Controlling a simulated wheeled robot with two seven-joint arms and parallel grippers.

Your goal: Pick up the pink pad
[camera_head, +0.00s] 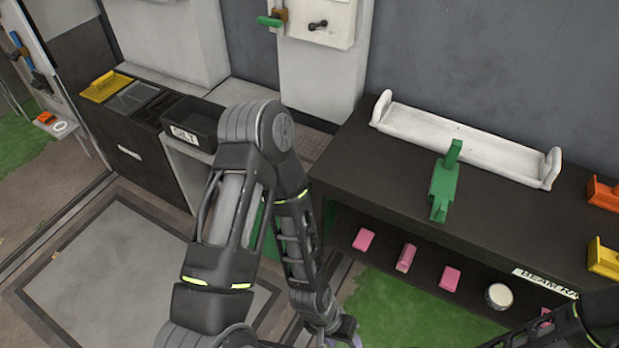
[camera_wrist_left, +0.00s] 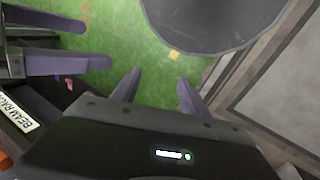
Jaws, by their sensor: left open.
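Several pink pads sit on the low shelf in the head view: one at the left end (camera_head: 363,240), one standing beside it (camera_head: 405,257), and one further right (camera_head: 449,278). Another pink piece (camera_head: 547,318) is partly hidden by my right arm. My left gripper (camera_head: 345,333) is at the bottom edge of the head view, below the shelf. In the left wrist view its purple fingers (camera_wrist_left: 158,92) are apart with green floor between them. My right gripper's fingers (camera_wrist_left: 65,45) are also apart at the left. A small pink piece (camera_wrist_left: 69,83) shows near them.
The dark bench (camera_head: 375,160) carries a white tray (camera_head: 460,140) and a green block (camera_head: 443,187). A white round item (camera_head: 498,296) is on the shelf among the pads. Orange (camera_head: 603,194) and yellow (camera_head: 604,258) pieces are at right. Green floor lies before the shelf.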

